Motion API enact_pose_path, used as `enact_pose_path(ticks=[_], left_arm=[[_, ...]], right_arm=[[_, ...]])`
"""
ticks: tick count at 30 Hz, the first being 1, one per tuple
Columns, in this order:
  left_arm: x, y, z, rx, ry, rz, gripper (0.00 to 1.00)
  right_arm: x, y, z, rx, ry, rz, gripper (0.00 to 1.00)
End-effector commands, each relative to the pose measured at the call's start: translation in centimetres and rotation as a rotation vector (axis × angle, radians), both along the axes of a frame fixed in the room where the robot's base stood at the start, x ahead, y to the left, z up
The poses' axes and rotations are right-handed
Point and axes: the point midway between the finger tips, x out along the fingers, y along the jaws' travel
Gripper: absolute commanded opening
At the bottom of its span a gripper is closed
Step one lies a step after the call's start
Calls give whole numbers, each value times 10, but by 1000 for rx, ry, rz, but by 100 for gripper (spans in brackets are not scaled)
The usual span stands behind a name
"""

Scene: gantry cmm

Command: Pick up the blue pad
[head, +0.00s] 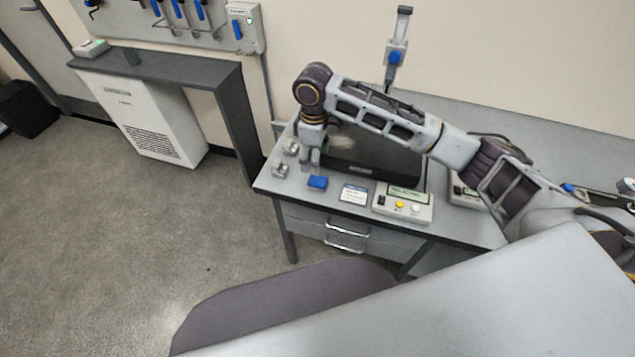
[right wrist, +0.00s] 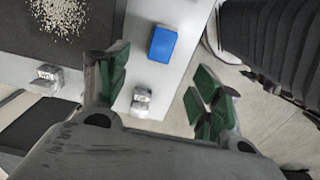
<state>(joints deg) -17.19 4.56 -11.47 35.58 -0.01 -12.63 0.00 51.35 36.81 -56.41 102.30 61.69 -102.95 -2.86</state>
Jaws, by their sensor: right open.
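The blue pad (head: 317,183) lies on the grey desk (head: 268,182) near its front left edge. In the right wrist view the blue pad (right wrist: 162,44) lies flat on the light desk top, beyond my fingertips and roughly between them. My right gripper (head: 310,160) hangs above the left part of the desk, a little behind the pad. In the right wrist view my right gripper (right wrist: 160,80) is open, its green-padded fingers wide apart with nothing held. My left gripper is not in view.
Small metal blocks (head: 281,170) stand left of the pad. A labelled card (head: 354,194) and a control box with buttons (head: 403,205) are to its right. A dark plate (head: 375,160) with pale grains lies behind. The desk has drawers below (head: 346,233).

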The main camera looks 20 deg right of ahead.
Motion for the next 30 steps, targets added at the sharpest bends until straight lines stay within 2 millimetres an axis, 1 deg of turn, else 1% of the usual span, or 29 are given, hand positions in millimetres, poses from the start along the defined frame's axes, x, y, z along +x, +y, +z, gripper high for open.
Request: enact_pose_path(ticks=[1, 6, 9, 12, 16, 26, 30], left_arm=[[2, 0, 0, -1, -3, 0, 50], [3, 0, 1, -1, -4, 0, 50], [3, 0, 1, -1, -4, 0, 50], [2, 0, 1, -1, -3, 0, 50], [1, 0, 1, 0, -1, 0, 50], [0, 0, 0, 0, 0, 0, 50], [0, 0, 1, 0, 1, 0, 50]], right_arm=[[0, 0, -7, -1, 2, -1, 65], [0, -1, -30, 0, 1, -1, 65], [0, -1, -41, -1, 1, 0, 65], [0, -1, -48, -1, 0, 0, 65], [0, -1, -52, -1, -1, 0, 65], [0, -1, -53, -1, -1, 0, 65], [-2, -2, -60, -2, 1, 0, 65]])
